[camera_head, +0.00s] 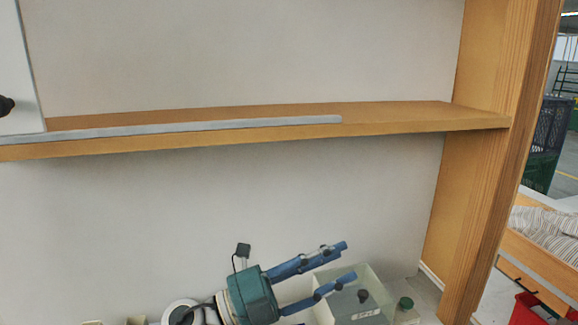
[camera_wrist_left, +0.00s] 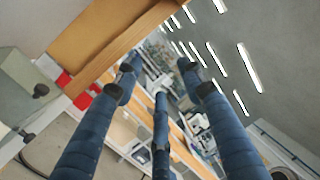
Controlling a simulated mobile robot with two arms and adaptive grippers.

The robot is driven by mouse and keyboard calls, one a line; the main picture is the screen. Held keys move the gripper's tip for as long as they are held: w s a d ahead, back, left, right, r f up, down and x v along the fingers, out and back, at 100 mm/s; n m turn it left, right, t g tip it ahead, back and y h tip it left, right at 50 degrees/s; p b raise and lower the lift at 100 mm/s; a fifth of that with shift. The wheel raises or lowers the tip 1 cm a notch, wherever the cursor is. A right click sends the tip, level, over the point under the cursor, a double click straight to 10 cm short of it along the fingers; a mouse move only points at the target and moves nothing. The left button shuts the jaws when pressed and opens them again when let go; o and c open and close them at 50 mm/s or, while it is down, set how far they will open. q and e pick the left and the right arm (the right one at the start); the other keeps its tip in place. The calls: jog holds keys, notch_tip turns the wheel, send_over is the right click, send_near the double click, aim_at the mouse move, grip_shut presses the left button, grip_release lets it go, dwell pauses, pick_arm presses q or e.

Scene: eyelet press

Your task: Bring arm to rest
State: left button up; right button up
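My left gripper (camera_head: 347,261) shows at the bottom middle of the head view, with a teal body and blue fingers pointing right. The fingers are spread apart with nothing between them. In the left wrist view the blue fingers (camera_wrist_left: 158,78) also stand apart and empty. My right gripper is in neither view.
A pale box with a black knob (camera_head: 363,296) stands behind and below the left fingertips; a green knob (camera_head: 405,303) is beside it. A wooden shelf (camera_head: 420,116) runs above, joined to a wooden upright (camera_head: 490,170) at right. Open wall lies between shelf and gripper.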

pick_arm(q)
jog(key=w+a+n+t+y, duration=0.3)
jog(key=a+n+t+y, duration=0.2)
jog(key=a+n+t, duration=0.3)
jog(key=w+a+n+t+y, duration=0.2)
jog(key=a+n+t+y, duration=0.35)
jog(key=n, duration=0.45)
jog(key=s+a+f+n+g+y, duration=0.3)
jog(key=a+f+n+y, duration=0.3)
jog(key=f, duration=0.4)
jog(key=s+a+f+n+g+y, duration=0.3)
jog(key=a+f+n+y, duration=0.15)
jog(key=a+f, duration=0.45)
jog(key=s+f+n+g+h, duration=0.1)
jog(key=s+f+g, duration=0.4)
jog(key=s+f, duration=0.6)
jog(key=s+f+n+g+h, duration=0.15)
jog(key=s+f+g, duration=0.5)
jog(key=s, duration=0.85)
notch_tip(320, 180, down, 28)
jog(key=s+b, duration=0.2)
jog(key=b, duration=0.1)
jog(key=s+a+f+g+b, duration=0.1)
jog(key=s+a+f+b, duration=0.1)
jog(key=s+f, duration=1.5)
notch_tip(320, 180, down, 3)
jog(key=shift+s+a+g+y, duration=0.15)
jog(key=shift+a+g+y, duration=0.25)
jog(key=shift+a+y, duration=0.05)
